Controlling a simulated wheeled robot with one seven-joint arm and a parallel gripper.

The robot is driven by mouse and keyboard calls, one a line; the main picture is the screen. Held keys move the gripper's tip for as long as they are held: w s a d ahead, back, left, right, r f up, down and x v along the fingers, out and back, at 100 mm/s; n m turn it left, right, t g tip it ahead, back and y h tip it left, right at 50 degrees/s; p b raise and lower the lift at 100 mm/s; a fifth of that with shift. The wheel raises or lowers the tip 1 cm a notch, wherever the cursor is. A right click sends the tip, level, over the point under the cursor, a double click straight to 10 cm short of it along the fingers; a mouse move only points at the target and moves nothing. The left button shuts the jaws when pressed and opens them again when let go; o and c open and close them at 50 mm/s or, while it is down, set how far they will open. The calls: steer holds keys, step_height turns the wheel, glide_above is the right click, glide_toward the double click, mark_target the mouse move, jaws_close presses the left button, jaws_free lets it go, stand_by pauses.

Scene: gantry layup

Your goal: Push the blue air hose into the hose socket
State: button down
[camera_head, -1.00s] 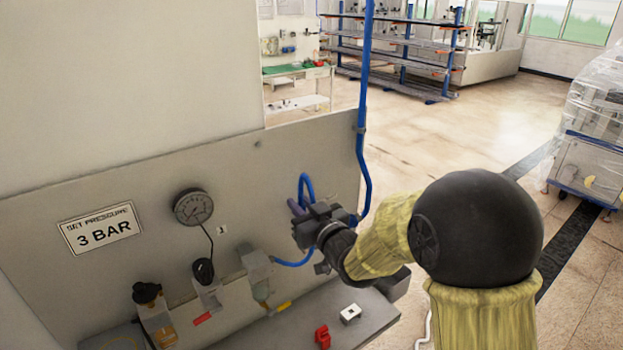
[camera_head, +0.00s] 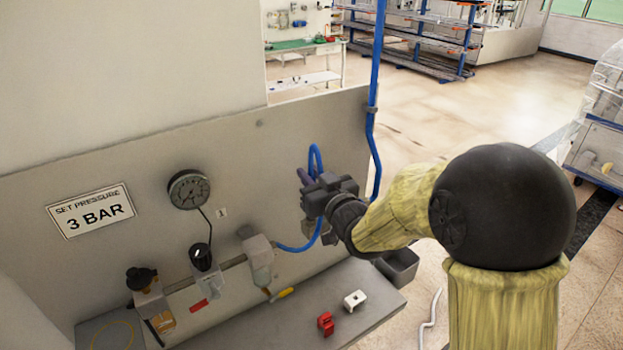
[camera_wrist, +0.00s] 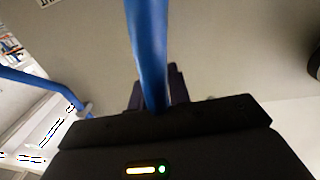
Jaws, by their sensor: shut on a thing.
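The blue air hose (camera_head: 316,155) loops up behind my gripper (camera_head: 306,184) and runs down left to the regulator unit (camera_head: 260,262) on the grey panel. My gripper is shut on the hose in front of the panel. In the wrist view the hose (camera_wrist: 148,50) rises from between the dark fingers (camera_wrist: 155,88). I cannot make out the hose socket; the gripper and wrist cover the area around the hose end. I cannot tell whether the hose end touches anything.
A fixed blue pipe (camera_head: 375,85) runs down the panel's right edge. A pressure gauge (camera_head: 188,189) and a 3 BAR sign (camera_head: 92,210) are at left. A dark bin (camera_head: 398,265) stands right.

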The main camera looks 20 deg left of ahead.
steer(key=shift+f+b, duration=2.75)
steer(key=shift+f, duration=0.15)
steer(key=shift+b, duration=0.3)
steer(key=shift+w+d, duration=0.1)
steer(key=shift+w, duration=0.05)
steer(key=shift+s, duration=0.3)
steer(key=shift+b, duration=0.4)
